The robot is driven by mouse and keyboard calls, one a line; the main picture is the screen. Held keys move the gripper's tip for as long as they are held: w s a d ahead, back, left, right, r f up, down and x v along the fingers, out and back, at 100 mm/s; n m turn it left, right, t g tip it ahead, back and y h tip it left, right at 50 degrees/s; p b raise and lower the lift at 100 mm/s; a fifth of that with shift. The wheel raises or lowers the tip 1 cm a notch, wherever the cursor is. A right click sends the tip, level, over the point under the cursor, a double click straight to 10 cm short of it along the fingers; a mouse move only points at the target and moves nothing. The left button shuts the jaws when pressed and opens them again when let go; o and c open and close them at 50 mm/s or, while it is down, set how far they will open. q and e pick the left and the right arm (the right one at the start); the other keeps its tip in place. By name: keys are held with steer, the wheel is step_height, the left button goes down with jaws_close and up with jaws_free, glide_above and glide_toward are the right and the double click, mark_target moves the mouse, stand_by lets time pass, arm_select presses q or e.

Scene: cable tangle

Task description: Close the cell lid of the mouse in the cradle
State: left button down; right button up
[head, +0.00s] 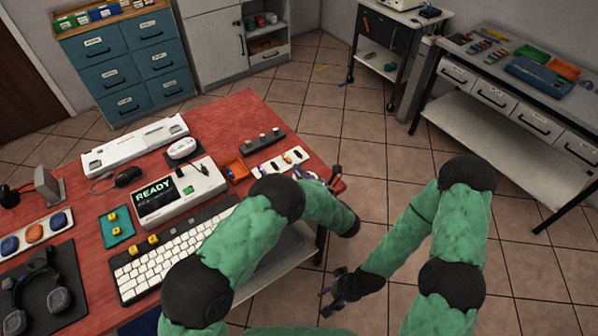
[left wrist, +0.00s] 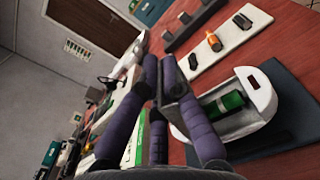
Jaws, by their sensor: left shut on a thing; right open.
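The mouse (left wrist: 262,92) shows in the left wrist view, a pale shell lying belly-up with its cell bay open. A green cell (left wrist: 226,104) lies in the bay. The mouse rests at the dark cradle base (left wrist: 296,115). My left gripper (left wrist: 160,68) is beside the mouse's left end, shut on a thin grey piece that looks like the cell lid (left wrist: 172,86); the fingers partly hide it. In the head view my left gripper (head: 332,180) is at the table's right edge, and my arm hides the mouse and cradle. My right gripper (head: 336,286) is open and empty, off the table over the floor.
A white tray with cells (head: 272,165), an orange bin (head: 236,170) and a dark block with posts (head: 262,141) stand near the gripper. A READY display box (head: 178,192) and a keyboard (head: 160,262) lie left. Open floor is at right.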

stand_by(0.3)
arm_select(q)
steer(key=c, duration=1.4)
jaws_free()
steer(key=shift+o, duration=0.2)
step_height(320, 180, up, 10)
